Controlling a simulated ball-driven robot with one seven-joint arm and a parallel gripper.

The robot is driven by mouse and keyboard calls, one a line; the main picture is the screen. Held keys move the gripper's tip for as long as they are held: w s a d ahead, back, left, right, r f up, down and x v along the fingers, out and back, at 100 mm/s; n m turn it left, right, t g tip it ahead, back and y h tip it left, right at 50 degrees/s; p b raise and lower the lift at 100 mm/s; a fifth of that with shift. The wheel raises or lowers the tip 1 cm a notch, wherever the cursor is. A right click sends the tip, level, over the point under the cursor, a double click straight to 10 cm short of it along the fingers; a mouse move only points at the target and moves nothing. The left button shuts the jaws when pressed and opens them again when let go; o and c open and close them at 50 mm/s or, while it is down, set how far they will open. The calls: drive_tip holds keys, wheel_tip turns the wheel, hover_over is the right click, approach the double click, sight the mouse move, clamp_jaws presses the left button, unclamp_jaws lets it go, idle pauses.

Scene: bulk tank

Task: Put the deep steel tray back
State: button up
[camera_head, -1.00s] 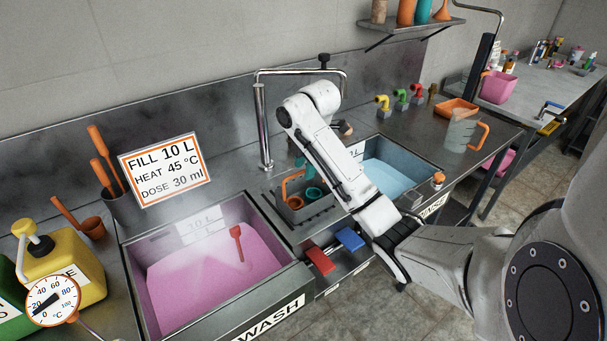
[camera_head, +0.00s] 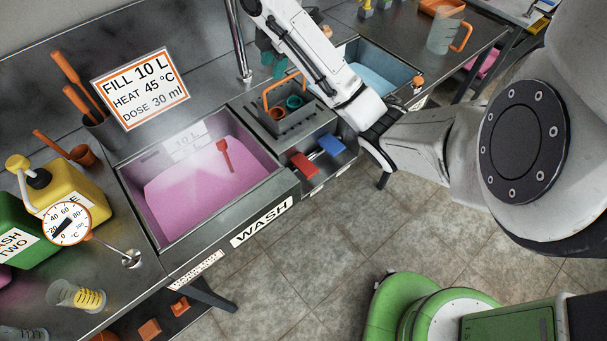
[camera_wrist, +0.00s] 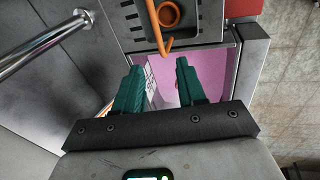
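My gripper (camera_wrist: 158,68) has two teal fingers spread apart with nothing between them. In the head view it (camera_head: 272,58) is partly hidden behind my arm, above and behind a dark grey basket (camera_head: 290,128). This open-topped basket has an orange handle and holds orange and teal cups. It stands on the counter between the two basins. In the wrist view the basket (camera_wrist: 130,22) lies beyond the fingertips, apart from them. I cannot tell whether it is the deep steel tray; no other clear deep steel tray shows.
The wash basin (camera_head: 283,187) holds pink liquid and a red scoop (camera_head: 223,152). A blue-liquid basin (camera_head: 372,70) is to the right. Yellow (camera_head: 62,190) and green jugs (camera_head: 30,232), a dial thermometer (camera_head: 68,224) and a clear pitcher (camera_head: 443,36) stand on the counter. The floor in front is open.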

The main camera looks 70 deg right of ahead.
drive_tip(key=w+a+f+m+t+y, duration=0.1)
drive_tip(key=w+a+f, duration=0.1)
drive_tip(key=a, duration=0.3)
drive_tip(key=w+a+f+m, duration=0.1)
drive_tip(key=w+a+f, duration=0.1)
drive_tip(key=a, duration=0.4)
drive_tip(key=s+a+f+m, duration=0.1)
drive_tip(key=a+f, duration=0.2)
drive_tip(key=a, duration=0.2)
drive_tip(key=s+a+f+m+y, duration=0.1)
drive_tip(key=s+a+f+m, duration=0.1)
drive_tip(key=a, duration=0.4)
drive_tip(key=s+a+f+m, duration=0.1)
drive_tip(key=a+f, duration=0.3)
drive_tip(key=a, duration=0.1)
drive_tip(key=shift+s+a+m+y, duration=0.3)
drive_tip(key=shift+m+y, duration=0.1)
drive_tip(key=s+a+f+m+g+h, duration=0.1)
drive_tip(key=s+f+m, duration=0.1)
drive_tip(key=s, duration=0.6)
drive_tip(key=s+a+f+m+g+h, duration=0.1)
drive_tip(key=s+f+m, duration=0.2)
drive_tip(key=s, duration=0.6)
drive_tip(key=shift+s+a+f+g, duration=0.25)
drive_tip(key=shift+a+g, duration=0.1)
drive_tip(key=shift+g, duration=0.05)
wheel_tip(320, 180, down, 2)
drive_tip(key=shift+f+b, duration=0.1)
drive_tip(key=shift+b, duration=1)
